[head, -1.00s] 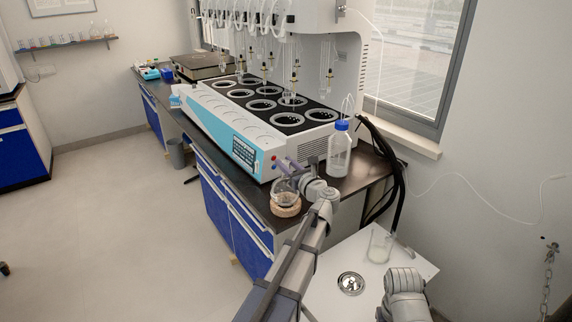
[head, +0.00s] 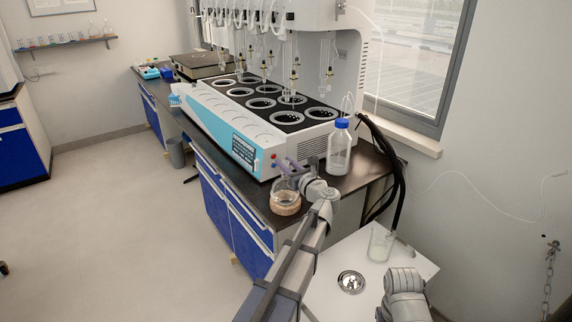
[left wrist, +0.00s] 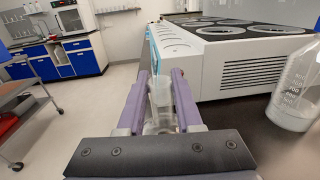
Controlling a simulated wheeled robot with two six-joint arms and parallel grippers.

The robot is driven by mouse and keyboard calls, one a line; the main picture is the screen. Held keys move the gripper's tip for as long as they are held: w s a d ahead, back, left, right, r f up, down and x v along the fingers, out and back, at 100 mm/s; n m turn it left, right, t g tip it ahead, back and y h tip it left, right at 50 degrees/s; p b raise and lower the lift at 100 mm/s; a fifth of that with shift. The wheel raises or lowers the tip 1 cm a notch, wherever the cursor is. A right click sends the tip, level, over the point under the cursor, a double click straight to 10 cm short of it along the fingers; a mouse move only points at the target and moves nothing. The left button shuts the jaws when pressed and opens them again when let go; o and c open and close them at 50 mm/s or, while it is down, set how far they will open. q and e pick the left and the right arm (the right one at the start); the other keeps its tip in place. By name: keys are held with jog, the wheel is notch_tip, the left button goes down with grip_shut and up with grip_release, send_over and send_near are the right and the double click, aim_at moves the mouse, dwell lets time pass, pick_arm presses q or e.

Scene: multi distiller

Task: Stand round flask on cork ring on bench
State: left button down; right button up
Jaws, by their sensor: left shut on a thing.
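The clear round flask (head: 284,187) is at the near end of the dark bench (head: 255,190), directly over the tan cork ring (head: 286,208). Its bottom meets the ring's top in the picture; whether its weight rests there I cannot tell. It looks roughly upright. My left gripper (head: 288,170) reaches in from the right side of the flask and is shut on its neck. In the left wrist view the clear glass (left wrist: 160,110) shows between the two purple fingers. The cork ring is not visible there. My right gripper is out of view.
A bottle with a blue cap (head: 339,150) stands on the bench right of the flask. The large white and blue distiller (head: 262,135) stands just behind. The bench's front edge is close to the cork ring. Black hoses (head: 388,165) hang at the bench's right end.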

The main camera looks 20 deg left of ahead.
pick_arm(q)
jog(key=c, duration=0.5)
grip_release()
jog(key=v, duration=0.7)
jog(key=shift+s+d, duration=0.25)
jog(key=shift+d, duration=0.1)
